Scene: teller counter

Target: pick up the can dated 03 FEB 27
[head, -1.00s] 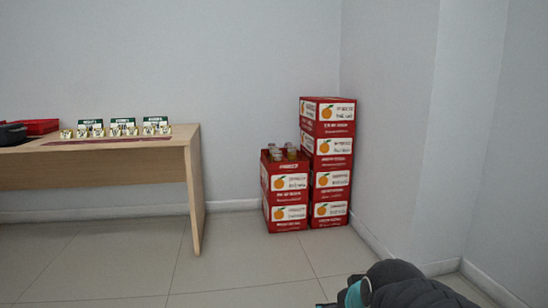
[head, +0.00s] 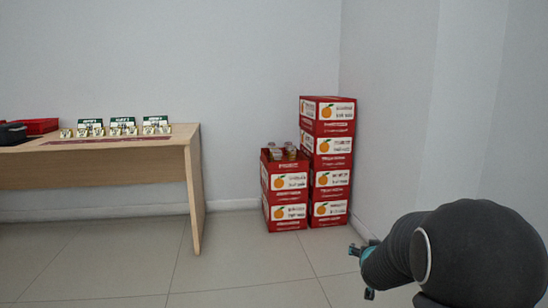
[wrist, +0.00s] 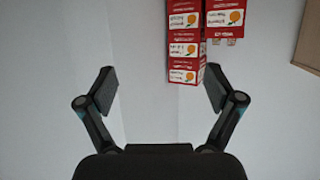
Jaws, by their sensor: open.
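No date lettering can be read in either view, so I cannot tell which thing is the can dated 03 FEB 27. Several small cans or jars (head: 65,133) stand in groups on the wooden counter at the left of the head view, in front of small green and white cards (head: 123,125). They are too small to tell apart. My gripper (head: 362,270) is at the lower right of the head view, above the floor and well away from the counter. In the wrist view my gripper (wrist: 160,90) is open, with nothing between its fingers.
The wooden counter (head: 100,172) has a red tray (head: 38,125) and a dark object (head: 12,134) at its left. Red orange-printed cartons (head: 332,145) are stacked in the corner, with bottles (head: 280,150) in the shorter stack. Floor before the counter is clear.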

